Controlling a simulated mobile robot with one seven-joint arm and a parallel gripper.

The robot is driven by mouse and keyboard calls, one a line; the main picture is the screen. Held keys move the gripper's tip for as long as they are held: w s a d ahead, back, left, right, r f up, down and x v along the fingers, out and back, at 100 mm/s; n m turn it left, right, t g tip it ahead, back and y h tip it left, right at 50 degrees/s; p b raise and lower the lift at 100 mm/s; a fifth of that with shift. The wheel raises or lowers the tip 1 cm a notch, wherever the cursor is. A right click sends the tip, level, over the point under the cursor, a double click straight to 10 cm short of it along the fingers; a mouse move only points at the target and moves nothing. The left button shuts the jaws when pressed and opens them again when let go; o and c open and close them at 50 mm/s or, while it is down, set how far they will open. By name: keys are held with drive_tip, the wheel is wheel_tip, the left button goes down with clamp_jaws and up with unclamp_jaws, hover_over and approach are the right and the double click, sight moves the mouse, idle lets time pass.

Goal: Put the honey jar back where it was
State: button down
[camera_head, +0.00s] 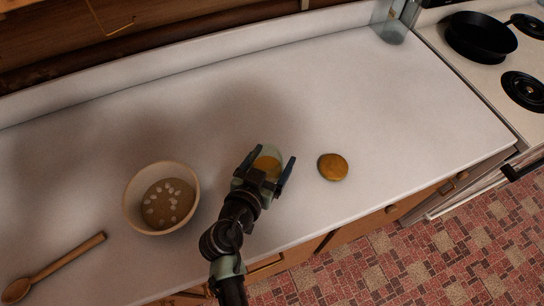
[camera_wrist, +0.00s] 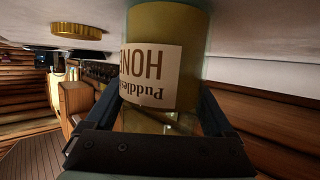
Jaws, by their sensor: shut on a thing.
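The honey jar (camera_head: 267,160) is glass with amber honey inside. My gripper (camera_head: 270,164) is shut on the jar, one finger on each side. In the wrist view the jar (camera_wrist: 165,30) fills the middle, with a pale label whose lettering reads upside down in the picture. The jar is over the white counter near its front edge; I cannot tell whether it touches the surface. A round golden lid (camera_head: 333,167) lies on the counter to the right of the jar, apart from it. The lid also shows in the wrist view (camera_wrist: 77,30).
A bowl (camera_head: 133,203) with brown contents and pale pieces stands left of my gripper. A wooden spoon (camera_head: 62,264) lies at the lower left. A clear glass container (camera_head: 392,32) stands at the back right, by the stove with a black pan (camera_head: 480,36). The counter (camera_head: 300,90) behind the jar is clear.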

unclamp_jaws()
drive_tip(key=shift+r, duration=0.1)
drive_tip(key=b+v, duration=0.3)
drive_tip(key=v, duration=0.9)
